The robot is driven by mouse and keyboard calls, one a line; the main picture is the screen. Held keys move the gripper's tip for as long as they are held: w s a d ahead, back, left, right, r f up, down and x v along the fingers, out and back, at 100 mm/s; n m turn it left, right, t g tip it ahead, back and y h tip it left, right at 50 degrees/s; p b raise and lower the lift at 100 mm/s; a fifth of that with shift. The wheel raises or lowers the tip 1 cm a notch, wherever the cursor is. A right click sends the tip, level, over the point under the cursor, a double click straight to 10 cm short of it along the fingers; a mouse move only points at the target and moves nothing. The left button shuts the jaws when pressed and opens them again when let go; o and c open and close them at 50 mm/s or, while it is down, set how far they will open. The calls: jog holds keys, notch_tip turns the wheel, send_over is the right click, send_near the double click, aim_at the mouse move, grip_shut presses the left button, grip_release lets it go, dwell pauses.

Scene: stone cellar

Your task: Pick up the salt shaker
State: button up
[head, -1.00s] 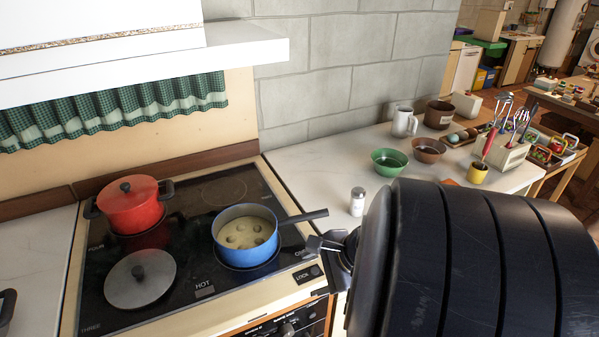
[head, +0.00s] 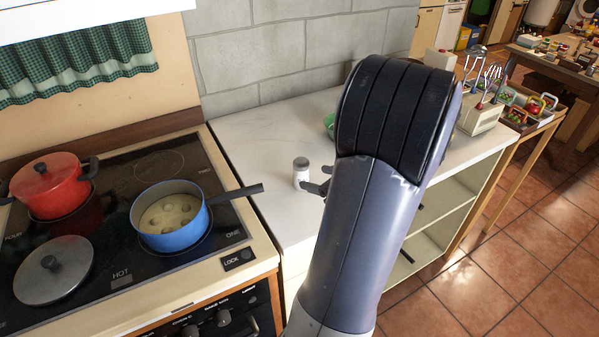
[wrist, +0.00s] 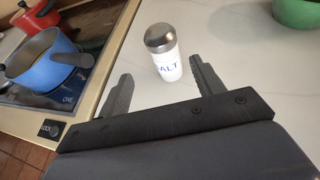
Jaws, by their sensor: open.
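The salt shaker (head: 301,172) is a small white cylinder with a grey metal cap, upright on the white counter just right of the stove. In the wrist view the salt shaker (wrist: 163,55) shows part of its "SALT" label. My gripper (wrist: 160,80) is open, with one finger on each side of the shaker's lower part in that view. Whether the fingers touch it I cannot tell. In the head view my gripper (head: 316,186) is mostly hidden behind my arm, with a dark finger showing beside the shaker's base.
A blue pot (head: 171,226) stands on the stove, its handle reaching over the counter near the shaker. A red pot (head: 48,188) and a loose lid (head: 54,270) are farther left. A green bowl (head: 330,123) is partly hidden by my arm. The counter around the shaker is clear.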

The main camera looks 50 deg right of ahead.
aim_at(307, 172)
jog(key=shift+d+p+x, duration=0.2)
jog(key=shift+p+x, duration=0.05)
jog(key=shift+x, duration=1.7)
jog(key=shift+d+p+x, duration=0.2)
jog(key=shift+d+x, duration=0.05)
jog(key=shift+x, duration=1.75)
jog(key=shift+r, duration=0.2)
jog(key=shift+c, duration=0.3)
jog(key=c, duration=1.1)
jog(key=shift+c, duration=0.2)
